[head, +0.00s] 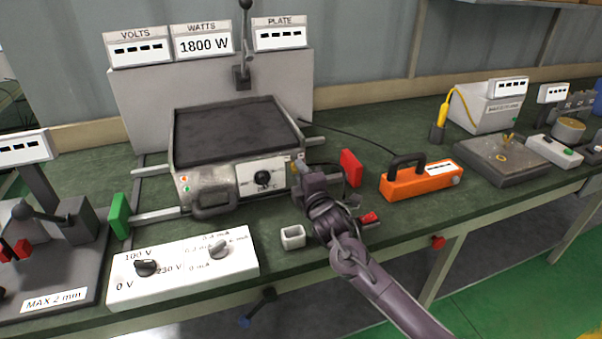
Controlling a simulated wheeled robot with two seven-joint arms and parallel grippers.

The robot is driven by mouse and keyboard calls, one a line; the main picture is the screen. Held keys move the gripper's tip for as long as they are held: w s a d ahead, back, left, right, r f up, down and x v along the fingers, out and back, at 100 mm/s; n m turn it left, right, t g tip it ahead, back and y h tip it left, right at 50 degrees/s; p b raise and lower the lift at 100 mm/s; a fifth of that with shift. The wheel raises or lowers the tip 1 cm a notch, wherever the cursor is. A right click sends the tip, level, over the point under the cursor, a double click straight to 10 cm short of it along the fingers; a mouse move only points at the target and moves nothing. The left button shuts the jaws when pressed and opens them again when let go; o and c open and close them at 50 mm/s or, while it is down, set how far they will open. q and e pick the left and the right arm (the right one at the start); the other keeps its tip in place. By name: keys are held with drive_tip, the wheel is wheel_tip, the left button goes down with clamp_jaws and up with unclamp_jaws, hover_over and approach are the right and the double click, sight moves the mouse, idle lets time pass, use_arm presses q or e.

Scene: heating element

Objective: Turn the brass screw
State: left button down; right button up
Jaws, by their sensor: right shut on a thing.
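The heating plate (235,135) stands on the green bench, with a dark flat top and a light front panel with a black knob (263,178). My right gripper (300,168) is at the right end of that front panel, shut on the brass screw. A small brass-coloured spot (297,157) shows at the fingertips; the rest of the screw is hidden by the gripper. My left gripper is not in view.
A white panel with two knobs (185,270) and a small white open box (292,237) lie in front. A red block (350,168), a red switch (369,217) and an orange handled device (422,182) are close right of my gripper. A green block (118,216) stands left.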

drive_tip(key=shift+f, duration=0.15)
drive_tip(key=o, duration=0.7)
drive_tip(key=shift+o, duration=0.2)
drive_tip(key=shift+s, duration=0.1)
drive_tip(key=v, duration=0.7)
drive_tip(key=shift+s+d, duration=0.15)
drive_tip(key=shift+s, duration=0.2)
